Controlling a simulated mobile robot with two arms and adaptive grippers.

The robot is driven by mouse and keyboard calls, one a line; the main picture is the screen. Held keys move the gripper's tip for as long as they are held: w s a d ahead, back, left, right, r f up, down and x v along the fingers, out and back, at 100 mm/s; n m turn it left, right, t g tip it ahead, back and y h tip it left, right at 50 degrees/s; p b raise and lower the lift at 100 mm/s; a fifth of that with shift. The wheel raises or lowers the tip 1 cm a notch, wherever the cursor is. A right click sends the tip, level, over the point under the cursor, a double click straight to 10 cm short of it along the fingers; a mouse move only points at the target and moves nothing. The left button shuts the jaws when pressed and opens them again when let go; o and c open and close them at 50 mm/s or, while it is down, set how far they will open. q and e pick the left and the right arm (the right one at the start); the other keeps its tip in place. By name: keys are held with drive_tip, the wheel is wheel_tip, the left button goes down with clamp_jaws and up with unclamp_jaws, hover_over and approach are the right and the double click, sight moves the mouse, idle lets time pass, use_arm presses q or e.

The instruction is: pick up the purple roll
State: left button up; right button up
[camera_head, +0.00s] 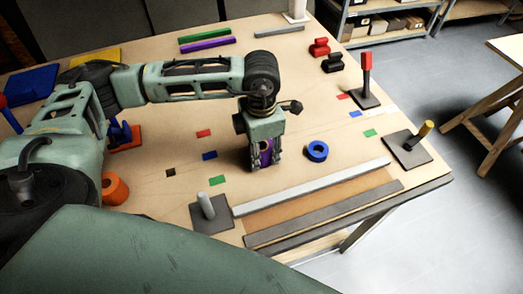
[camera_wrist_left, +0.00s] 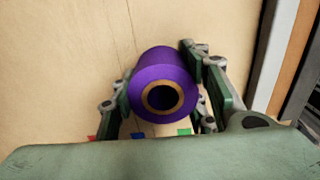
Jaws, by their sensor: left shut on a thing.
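The purple roll (camera_wrist_left: 163,72) sits between the two fingers of my left gripper in the left wrist view, its open end with a tan core facing the camera. My left gripper (camera_wrist_left: 163,90) is shut on it, one finger on each side. In the head view, my left gripper (camera_head: 264,160) points down at the middle of the table, and part of the purple roll (camera_head: 265,155) shows between its fingers. I cannot tell whether the roll touches the table. My right gripper is not in view.
A blue roll (camera_head: 317,151) lies just right of my left gripper, and an orange roll (camera_head: 115,189) is at the left. Posts on dark bases (camera_head: 408,150) stand at the right and front. Light and dark rails (camera_head: 320,185) run along the table's front edge. Small coloured patches mark the tabletop.

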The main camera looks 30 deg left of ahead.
use_arm(q)
drive_tip(key=shift+r, duration=0.1)
drive_tip(key=shift+r, duration=0.25)
drive_tip(key=r, duration=0.1)
drive_tip(key=r+b, duration=0.2)
drive_tip(key=shift+d+r, duration=0.25)
drive_tip(key=shift+d, duration=0.05)
drive_tip(key=s+d+r+b, duration=0.3)
drive_tip(key=s+d+r, duration=0.25)
drive_tip(key=d, duration=0.35)
wheel_tip(320, 180, up, 8)
drive_tip(key=p, duration=0.3)
drive_tip(key=shift+d+r, duration=0.2)
drive_tip(key=shift+d, duration=0.15)
drive_tip(key=shift+w+f, duration=0.1)
